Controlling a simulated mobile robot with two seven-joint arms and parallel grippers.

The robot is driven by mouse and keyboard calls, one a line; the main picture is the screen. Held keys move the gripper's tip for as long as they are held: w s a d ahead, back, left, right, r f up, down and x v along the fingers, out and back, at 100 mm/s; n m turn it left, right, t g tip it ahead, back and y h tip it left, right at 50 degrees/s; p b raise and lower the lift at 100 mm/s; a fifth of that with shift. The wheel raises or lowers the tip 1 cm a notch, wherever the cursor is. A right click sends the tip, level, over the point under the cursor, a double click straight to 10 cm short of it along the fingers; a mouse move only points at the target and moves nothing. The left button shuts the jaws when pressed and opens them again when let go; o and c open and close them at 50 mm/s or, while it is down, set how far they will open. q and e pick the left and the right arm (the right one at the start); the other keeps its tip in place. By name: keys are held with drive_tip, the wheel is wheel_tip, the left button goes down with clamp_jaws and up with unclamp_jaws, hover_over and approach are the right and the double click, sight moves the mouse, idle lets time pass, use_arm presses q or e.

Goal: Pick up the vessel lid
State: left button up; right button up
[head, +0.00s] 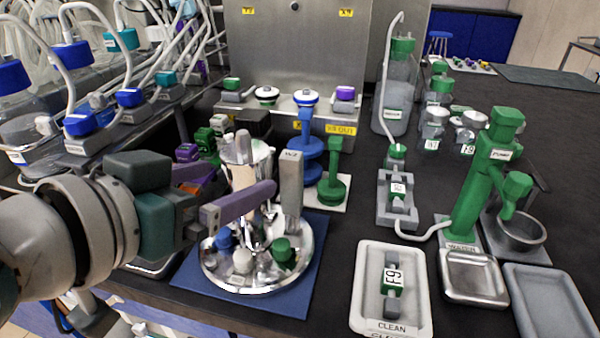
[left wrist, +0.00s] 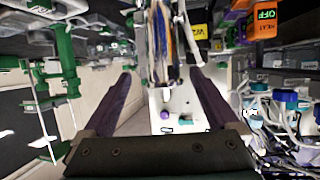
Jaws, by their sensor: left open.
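The vessel lid (head: 215,277) appears as a round shiny metal plate on a blue mat, with blue, white and green capped fittings on top. Upright pale and metal parts rise from its middle. My left gripper (head: 243,180) is above the lid, open, with its purple fingers spread near these upright parts. In the left wrist view the two purple fingers (left wrist: 160,76) stand apart, with an upright bundle of thin rods and tubes (left wrist: 161,40) beyond and between them. I cannot tell whether the fingers touch anything. My right gripper is not in view.
A grey post labelled W2 (head: 291,183) and green and blue stands (head: 333,185) are close right of the fingers. Tubed bottles (head: 75,60) crowd the left. A white CLEAN tray (head: 366,318), a green pump (head: 478,185) and metal trays (head: 473,277) are at right.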

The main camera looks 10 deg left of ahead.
sight(235, 176)
use_arm(q)
drive_tip(key=x, duration=0.3)
drive_tip(key=b+x, duration=0.1)
drive_tip(key=x, duration=0.1)
drive_tip(key=shift+w+a+f, duration=0.15)
drive_tip(key=shift+w+f, duration=0.05)
drive_tip(key=shift+w, duration=0.2)
drive_tip(key=shift+c, duration=0.3)
clamp_jaws()
idle(0.3)
